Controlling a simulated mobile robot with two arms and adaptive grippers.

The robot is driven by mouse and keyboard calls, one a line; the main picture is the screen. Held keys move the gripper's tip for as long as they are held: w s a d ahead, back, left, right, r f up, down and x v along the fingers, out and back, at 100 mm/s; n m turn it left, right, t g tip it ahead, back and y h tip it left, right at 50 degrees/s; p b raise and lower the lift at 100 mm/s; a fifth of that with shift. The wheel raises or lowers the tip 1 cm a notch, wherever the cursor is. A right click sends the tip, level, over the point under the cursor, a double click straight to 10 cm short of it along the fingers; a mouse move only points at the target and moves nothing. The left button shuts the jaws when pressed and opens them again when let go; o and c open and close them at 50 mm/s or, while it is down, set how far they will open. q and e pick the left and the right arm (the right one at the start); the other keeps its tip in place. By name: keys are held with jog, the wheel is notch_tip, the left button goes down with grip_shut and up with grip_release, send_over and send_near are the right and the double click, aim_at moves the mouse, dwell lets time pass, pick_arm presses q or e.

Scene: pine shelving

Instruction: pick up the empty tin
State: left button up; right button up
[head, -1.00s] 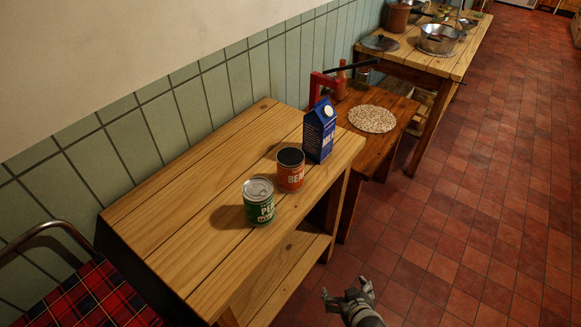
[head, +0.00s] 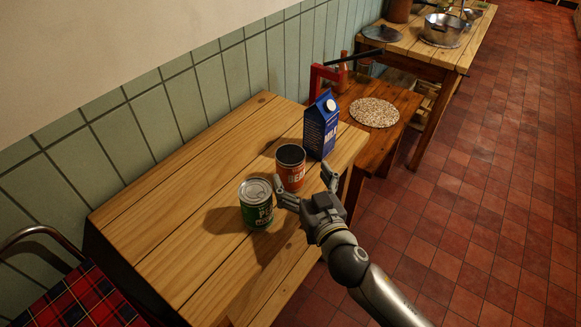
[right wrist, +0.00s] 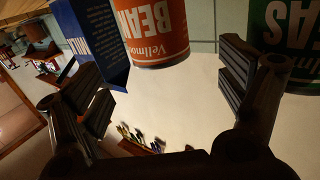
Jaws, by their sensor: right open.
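The orange beans tin (head: 290,168) stands upright on the pine shelf unit, its top open and dark inside. In the right wrist view the beans tin (right wrist: 155,30) appears upside down, ahead of and between the fingers. My right gripper (head: 306,186) is open and empty, just in front of the beans tin at the shelf's right side. The green peas tin (head: 257,205), with a closed silver lid, stands to its left, close to one finger. It also shows in the right wrist view (right wrist: 288,40). My left gripper is not in view.
A blue milk carton (head: 321,127) stands just behind the beans tin. The pine top (head: 180,215) is bare to the left. A lower brown bench with a round speckled mat (head: 374,112) stands beyond. A tartan seat (head: 85,300) is at lower left.

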aim_at(290, 157)
jog(key=shift+p+x, duration=0.45)
jog(key=shift+x, duration=3.5)
jog(key=c, duration=1.1)
